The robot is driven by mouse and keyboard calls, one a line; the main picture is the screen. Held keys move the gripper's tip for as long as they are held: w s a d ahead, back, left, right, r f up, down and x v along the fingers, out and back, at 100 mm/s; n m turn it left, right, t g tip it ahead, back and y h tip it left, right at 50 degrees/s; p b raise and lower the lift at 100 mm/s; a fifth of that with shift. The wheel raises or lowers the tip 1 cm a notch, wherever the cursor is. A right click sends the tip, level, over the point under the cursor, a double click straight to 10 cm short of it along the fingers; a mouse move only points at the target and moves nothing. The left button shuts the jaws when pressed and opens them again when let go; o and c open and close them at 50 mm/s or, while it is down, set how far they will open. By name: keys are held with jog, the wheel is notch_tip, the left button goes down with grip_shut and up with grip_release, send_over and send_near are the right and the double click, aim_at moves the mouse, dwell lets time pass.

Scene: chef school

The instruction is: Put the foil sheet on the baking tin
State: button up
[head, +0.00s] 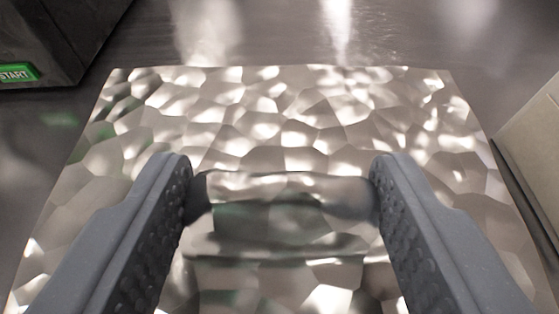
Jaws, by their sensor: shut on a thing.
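The foil sheet (300,120) is a wide, shiny, crinkled silver sheet that fills the middle of the head view. A raised, bar-like shiny part lies across it between the fingers of my gripper (283,190). My gripper's two grey fingers stand apart on either side of this raised part and are shut on it, one at each end. The sheet's far edge is visible; its near edge runs out of the picture. I cannot make out the baking tin, and I cannot tell what lies under the sheet.
A beige block-like thing (537,150) is at the right edge, beside the sheet. Smooth, dark, reflective counter (270,35) lies bare beyond the sheet.

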jog(key=shift+f+b, duration=0.6)
jog(key=shift+f, duration=2.15)
jog(key=shift+s+f+b, duration=0.1)
jog(key=shift+f+b, duration=0.35)
jog(key=shift+b, duration=0.15)
dwell(0.5)
jog(key=o, duration=1)
jog(key=shift+o, duration=0.2)
jog(key=shift+r, duration=0.15)
jog(key=shift+r+p, duration=0.6)
jog(key=shift+r, duration=2.75)
